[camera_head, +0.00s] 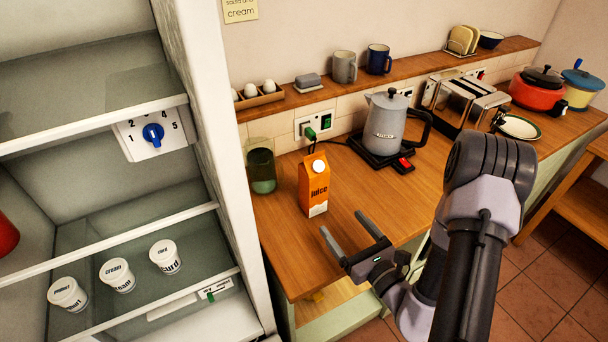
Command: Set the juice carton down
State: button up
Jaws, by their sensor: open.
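The orange juice carton (315,186) with a white cap stands upright on the wooden worktop (381,207), near its left end. My gripper (343,231) is open and empty, in front of the carton and slightly to its right. Its two fingers are apart and point up and left. A gap shows between the fingers and the carton, so they do not appear to touch it.
A green glass jar (261,168) stands close behind the carton on the left. A grey kettle (385,124) sits on its base at the right. The open fridge (207,110) borders the left side. Bare worktop lies right of the carton.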

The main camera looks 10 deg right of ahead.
aim_at(313, 185)
jog(key=x, duration=1.5)
jog(key=shift+w+a+r, duration=0.2)
jog(key=shift+r, duration=0.1)
grip_shut()
